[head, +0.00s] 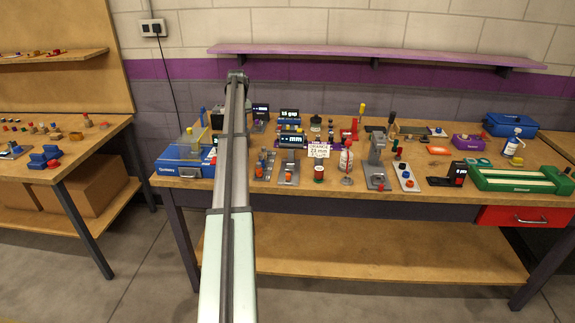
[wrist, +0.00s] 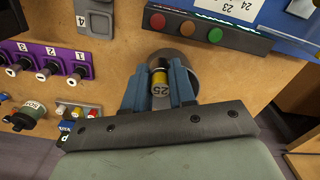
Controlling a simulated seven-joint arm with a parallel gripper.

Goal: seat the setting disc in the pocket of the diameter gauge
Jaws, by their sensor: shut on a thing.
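My gripper (wrist: 160,70) shows in the wrist view with its two blue fingers shut on a small cylindrical piece (wrist: 160,90). The piece has a yellow band and a pale end face with a number that looks like 25; I take it for the setting disc. A dark grey round part (wrist: 184,56) lies just beyond the fingertips, partly hidden by them and the piece. I cannot tell whether it is the diameter gauge's pocket, or whether the piece touches it. In the head view my arm hides the gripper and the piece.
In the wrist view, a dark strip with red, orange and green buttons (wrist: 187,29) lies beyond the fingers. A purple block with numbered sockets (wrist: 55,50) and a grey block (wrist: 95,15) are at left. In the head view the workbench (head: 330,205) is crowded; a sign (head: 319,149) stands mid-bench.

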